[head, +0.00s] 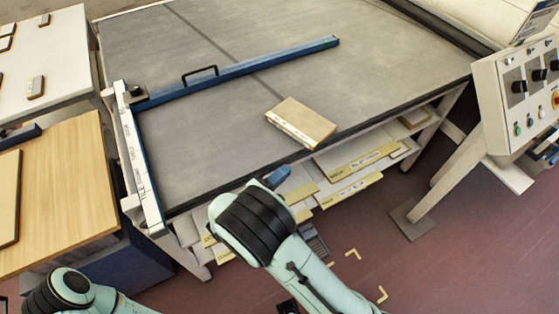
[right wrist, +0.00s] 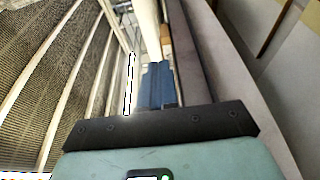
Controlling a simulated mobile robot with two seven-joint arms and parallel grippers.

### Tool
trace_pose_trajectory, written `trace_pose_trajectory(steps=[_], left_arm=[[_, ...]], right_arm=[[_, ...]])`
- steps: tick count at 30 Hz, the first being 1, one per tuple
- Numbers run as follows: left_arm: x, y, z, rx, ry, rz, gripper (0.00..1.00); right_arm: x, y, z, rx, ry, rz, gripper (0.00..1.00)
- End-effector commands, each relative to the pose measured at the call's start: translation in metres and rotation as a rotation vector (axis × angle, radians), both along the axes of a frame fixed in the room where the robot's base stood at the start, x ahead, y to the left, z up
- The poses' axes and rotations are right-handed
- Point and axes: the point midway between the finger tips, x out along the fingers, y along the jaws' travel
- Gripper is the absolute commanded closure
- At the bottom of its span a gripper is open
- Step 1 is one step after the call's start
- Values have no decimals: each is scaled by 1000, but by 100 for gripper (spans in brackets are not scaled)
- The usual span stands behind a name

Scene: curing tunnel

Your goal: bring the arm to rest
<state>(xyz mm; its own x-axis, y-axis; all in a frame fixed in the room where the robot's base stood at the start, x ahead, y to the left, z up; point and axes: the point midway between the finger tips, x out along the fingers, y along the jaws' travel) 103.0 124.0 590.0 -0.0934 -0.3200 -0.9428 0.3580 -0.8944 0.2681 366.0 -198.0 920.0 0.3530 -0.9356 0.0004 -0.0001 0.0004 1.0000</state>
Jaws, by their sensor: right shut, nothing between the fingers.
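My right arm (head: 255,225) comes in from the bottom of the head view and reaches up to the near edge of the grey table. My right gripper (head: 278,177) shows only as a small blue tip beyond the dark wrist, just off that edge. In the right wrist view its blue fingers (right wrist: 158,80) are together with nothing between them. A part of my left arm (head: 70,290) shows at the bottom left of the head view; its gripper is out of the picture.
The grey table (head: 210,130) bears a blue bar with a handle (head: 235,70) and a tan block (head: 302,122) near its front edge. Shelves with yellow-labelled boards (head: 350,160) lie beneath. A control panel (head: 515,90) stands right, a wooden desk (head: 75,190) left. Red floor is open at lower right.

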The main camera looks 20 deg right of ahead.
Motion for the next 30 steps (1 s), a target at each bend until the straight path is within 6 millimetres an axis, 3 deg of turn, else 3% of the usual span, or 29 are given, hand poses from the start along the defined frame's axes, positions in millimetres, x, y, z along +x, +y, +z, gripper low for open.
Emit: trace_pose_trajectory(steps=[8, 11, 13, 16, 18, 21, 23, 24, 27, 30], left_arm=[[0, 0, 0, 0, 0, -1, 49], [1, 0, 1, 0, -1, -1, 49], [1, 0, 2, -1, -2, 0, 49], [2, 0, 3, 0, -2, 0, 49], [2, 0, 4, 0, -2, 0, 49], [3, 0, 6, 0, -4, -1, 49], [4, 0, 7, -1, -5, 0, 49], [4, 0, 8, -1, -5, 0, 49], [5, 0, 11, 0, -6, 0, 49], [6, 0, 13, 0, -7, -1, 49]], right_arm=[[-1, -1, -4, 7, 15, -8, 100], [-11, -12, -26, 54, 96, -45, 100], [-27, -25, -56, 124, 206, -98, 100], [-65, -42, -113, 283, 408, -196, 100], [-101, -47, -154, 428, 551, -272, 100], [-158, -41, -206, 671, 726, -378, 100], [-193, -28, -233, 845, 805, -441, 100], [-216, -15, -249, 975, 842, -481, 100], [-259, 25, -277, 1305, 855, -563, 100], [-275, 62, -293, 1591, 746, -615, 100]])
